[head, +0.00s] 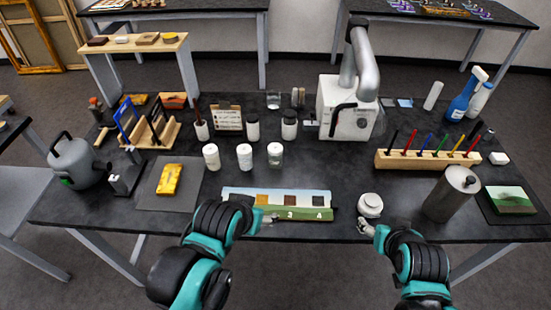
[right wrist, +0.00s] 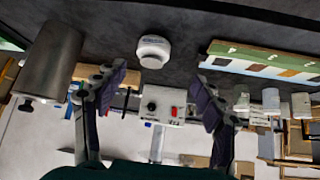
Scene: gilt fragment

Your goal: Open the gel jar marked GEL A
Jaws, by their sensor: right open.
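A squat white jar with a rounded white lid (head: 370,205) stands near the table's front edge, right of centre. It also shows in the right wrist view (right wrist: 153,50), upright beyond the fingers, with its lid on; I cannot read its marking. My right gripper (head: 366,228) is open and empty, just in front of the jar and apart from it. Its two spread fingers frame the right wrist view (right wrist: 157,95). My left gripper (head: 264,217) is at the front edge of the numbered strip; its fingers are too small to judge. Three white jars (head: 245,157) stand farther back, labels unreadable.
The numbered strip with colour samples (head: 290,213) lies left of the squat jar. A metal cylinder (head: 450,193) stands to its right. A pen rack (head: 430,160) and a white machine with an arm (head: 345,110) are behind. A yellow block (head: 169,179) lies on a mat at left.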

